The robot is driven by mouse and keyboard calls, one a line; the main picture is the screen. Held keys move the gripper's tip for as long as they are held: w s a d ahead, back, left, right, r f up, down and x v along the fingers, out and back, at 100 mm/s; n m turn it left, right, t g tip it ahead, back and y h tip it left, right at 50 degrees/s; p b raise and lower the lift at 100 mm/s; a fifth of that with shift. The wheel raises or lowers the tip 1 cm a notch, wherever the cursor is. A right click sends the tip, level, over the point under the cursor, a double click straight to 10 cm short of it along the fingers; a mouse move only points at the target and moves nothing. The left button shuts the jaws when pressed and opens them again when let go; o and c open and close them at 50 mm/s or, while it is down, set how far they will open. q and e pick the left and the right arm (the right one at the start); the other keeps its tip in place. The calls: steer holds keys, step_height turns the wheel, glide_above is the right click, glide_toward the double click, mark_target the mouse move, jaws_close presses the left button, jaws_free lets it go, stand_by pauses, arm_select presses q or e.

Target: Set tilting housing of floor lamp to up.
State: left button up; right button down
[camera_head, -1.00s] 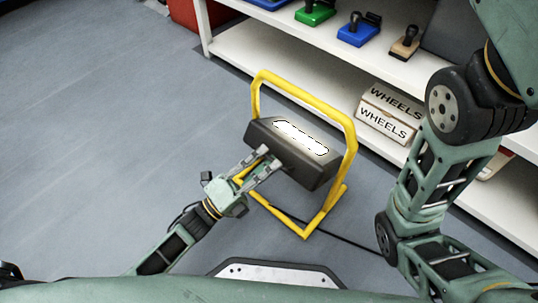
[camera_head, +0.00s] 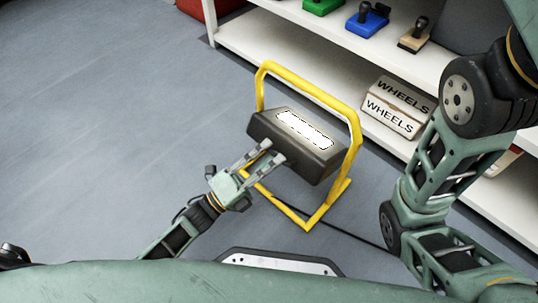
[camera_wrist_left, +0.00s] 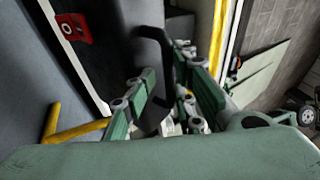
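The floor lamp stands on the floor in the head view. Its yellow tube frame (camera_head: 353,140) holds a dark tilting housing (camera_head: 262,127) with a lit white face (camera_head: 305,130) turned upward. My left gripper (camera_head: 272,151) is at the housing's near side, with its two fingers apart. In the left wrist view, a thin black bar (camera_wrist_left: 157,85), seemingly the housing's handle, passes between the fingers of the left gripper (camera_wrist_left: 173,85), with a gap to the right one. The dark housing (camera_wrist_left: 88,65) is at the left there. My right gripper is out of view.
A white shelf (camera_head: 300,40) runs behind the lamp with stamps and boxes marked WHEELS (camera_head: 392,110). A dark cable (camera_head: 350,232) lies on the floor right of the lamp. The grey floor at left is clear. My right arm is at the right.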

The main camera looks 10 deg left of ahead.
arm_select(q)
steer(key=shift+s+f, duration=0.1)
steer(key=shift+f, duration=0.15)
steer(key=v, duration=1.1)
steer(key=shift+s+a, duration=0.25)
steer(key=shift+a, duration=0.1)
steer(key=shift+r, duration=0.1)
